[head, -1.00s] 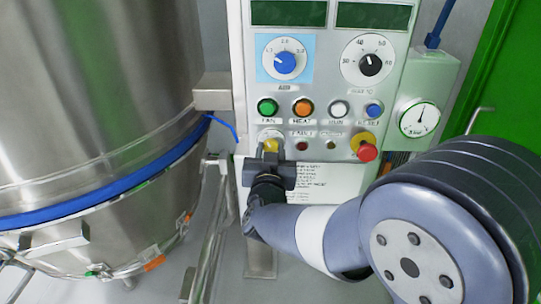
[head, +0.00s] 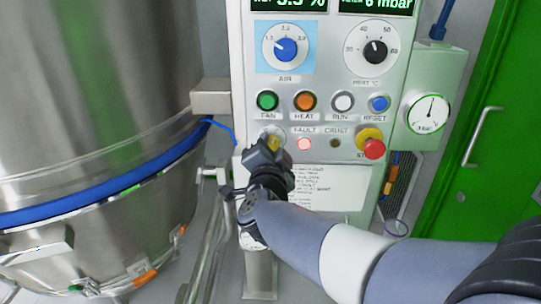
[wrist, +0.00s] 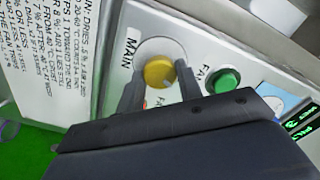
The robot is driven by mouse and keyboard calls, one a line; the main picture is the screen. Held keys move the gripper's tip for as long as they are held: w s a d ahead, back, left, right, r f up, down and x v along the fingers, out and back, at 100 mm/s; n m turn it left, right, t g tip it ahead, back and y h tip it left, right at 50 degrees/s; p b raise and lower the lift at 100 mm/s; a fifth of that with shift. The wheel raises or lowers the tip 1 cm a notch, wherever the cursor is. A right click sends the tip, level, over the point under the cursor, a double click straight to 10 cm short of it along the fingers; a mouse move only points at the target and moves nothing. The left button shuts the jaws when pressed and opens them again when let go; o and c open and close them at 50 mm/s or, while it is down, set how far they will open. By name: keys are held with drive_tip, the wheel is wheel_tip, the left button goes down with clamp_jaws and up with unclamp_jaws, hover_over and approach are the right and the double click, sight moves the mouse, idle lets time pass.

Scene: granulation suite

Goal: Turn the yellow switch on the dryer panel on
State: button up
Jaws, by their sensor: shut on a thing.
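The yellow switch (head: 273,140) is at the lower left of the dryer panel (head: 330,125), partly hidden by my gripper (head: 268,151) in the head view. In the wrist view the yellow switch (wrist: 158,73) sits beside the label MAIN, between the two fingers of my gripper (wrist: 160,84). The fingers are shut on it. My gripper is tilted in the head view. The panel's two displays (head: 290,6) are lit with green text, and the FAULT lamp (head: 304,143) glows pinkish red.
Green FAN (head: 267,101), orange HEAT (head: 305,101), white RUN and blue RESET buttons sit just above. A red stop button (head: 374,149) is to the right. A steel vessel (head: 95,100) stands left, and a green door (head: 490,150) right.

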drive_tip(key=shift+m+b, duration=0.3)
drive_tip(key=shift+m, duration=0.3)
drive_tip(key=o, duration=1)
drive_tip(key=shift+s, duration=0.1)
drive_tip(key=s, duration=1)
drive_tip(key=shift+s+a+p, duration=0.2)
drive_tip(key=shift+s+p, duration=0.1)
drive_tip(key=shift+p, duration=0.15)
drive_tip(key=w, duration=1.1)
drive_tip(key=shift+d+b, duration=0.2)
drive_tip(key=shift+b, duration=0.2)
